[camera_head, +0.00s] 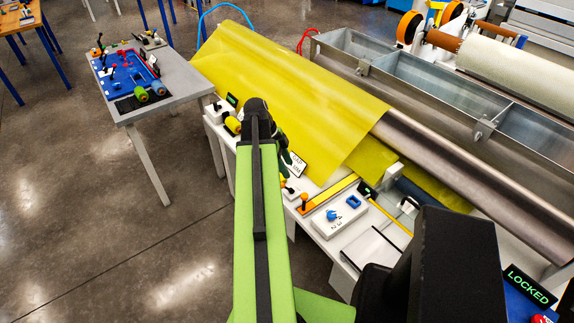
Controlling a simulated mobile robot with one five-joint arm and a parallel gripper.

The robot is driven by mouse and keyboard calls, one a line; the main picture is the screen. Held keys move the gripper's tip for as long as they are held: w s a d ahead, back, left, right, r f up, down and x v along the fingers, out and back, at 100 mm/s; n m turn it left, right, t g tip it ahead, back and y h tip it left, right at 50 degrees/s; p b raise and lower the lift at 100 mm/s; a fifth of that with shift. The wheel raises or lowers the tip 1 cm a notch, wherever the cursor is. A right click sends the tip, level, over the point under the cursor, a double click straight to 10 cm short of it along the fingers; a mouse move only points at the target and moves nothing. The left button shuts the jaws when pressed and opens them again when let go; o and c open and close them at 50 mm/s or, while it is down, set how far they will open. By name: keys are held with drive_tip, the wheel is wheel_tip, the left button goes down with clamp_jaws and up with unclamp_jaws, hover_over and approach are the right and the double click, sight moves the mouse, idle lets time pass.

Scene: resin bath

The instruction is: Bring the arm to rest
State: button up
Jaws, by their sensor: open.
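My green arm with a black stripe (258,200) rises from the bottom middle of the head view. It reaches up to a dark joint (257,108) in front of the yellow sheet. A dark part of the arm folds down just right of that joint, over the near edge of the white bench. The jaws of my gripper do not show; the arm hides that area. I see nothing held.
A yellow sheet (290,95) drapes over the machine beside a metal trough (420,85) and roller. The white bench (330,240) carries knobs, a switch panel (335,215) and signs. A grey table (185,80) with tools stands left. Floor at lower left is clear.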

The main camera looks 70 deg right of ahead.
drive_tip(key=w+a+n+t+h, duration=0.1)
drive_tip(key=w+a+n, duration=0.3)
drive_tip(key=w+a, duration=0.85)
drive_tip(key=w+a+n+t+h, duration=0.1)
drive_tip(key=w+a+n, duration=0.3)
drive_tip(key=w+a, duration=0.8)
drive_tip(key=w+a+n+y, duration=0.1)
drive_tip(key=w+a+n, duration=0.2)
drive_tip(key=a+n, duration=0.5)
drive_tip(key=w+a+f+n+t+y, duration=0.1)
drive_tip(key=w+a+n, duration=0.3)
drive_tip(key=a+n, duration=0.5)
drive_tip(key=w+a+n+t+y, duration=0.1)
drive_tip(key=w+a+n, duration=0.2)
drive_tip(key=a+n, duration=0.5)
drive_tip(key=shift+w+a+f+n, duration=0.3)
drive_tip(key=shift+w+a+f, duration=0.1)
drive_tip(key=shift+a, duration=2.65)
